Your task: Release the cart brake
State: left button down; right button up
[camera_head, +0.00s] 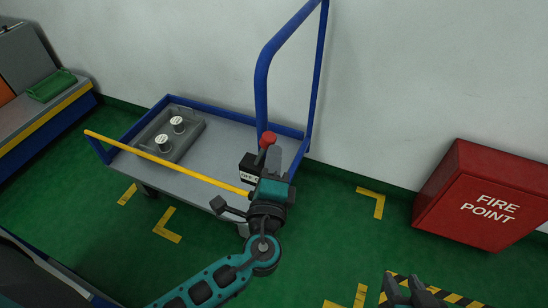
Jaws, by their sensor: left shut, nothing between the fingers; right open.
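The cart (225,148) has a grey deck, blue rails and a tall blue handle, and stands against the white wall. A red knob (267,138), which looks like the brake lever's end, shows at the cart's right side. A label plate (249,172) beside it reads "OFF" and part of another word; the rest is hidden behind my arm. My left gripper (274,156) is shut and empty, its fingers just below the red knob; I cannot tell whether they touch it. My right gripper (408,287) is open and empty at the bottom edge, well away from the cart.
A yellow bar (165,161) runs along the cart's near side. A grey tray (186,145) with two white-topped pieces sits on the deck. A red fire point box (480,200) stands right. Green floor between is clear, with yellow markings.

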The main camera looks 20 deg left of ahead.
pick_arm(q)
jog(key=shift+a+r+n+g, duration=0.25)
jog(key=shift+a+n+g, duration=0.1)
jog(key=shift+n, duration=0.15)
pick_arm(e)
jog(key=shift+w+d+r, duration=0.1)
pick_arm(q)
jog(key=a+r+n+g+p, duration=0.1)
jog(key=a+n, duration=0.5)
jog(key=shift+r+g+h+p, duration=0.2)
jog(key=shift+g+h+p, duration=0.15)
jog(key=shift+h+p, duration=0.05)
pick_arm(e)
jog(key=shift+s+d+r, duration=0.2)
jog(key=shift+s+r, duration=0.1)
pick_arm(q)
jog(key=shift+w+a, duration=0.1)
pick_arm(e)
jog(key=shift+d+f, duration=0.1)
jog(key=shift+d, duration=0.05)
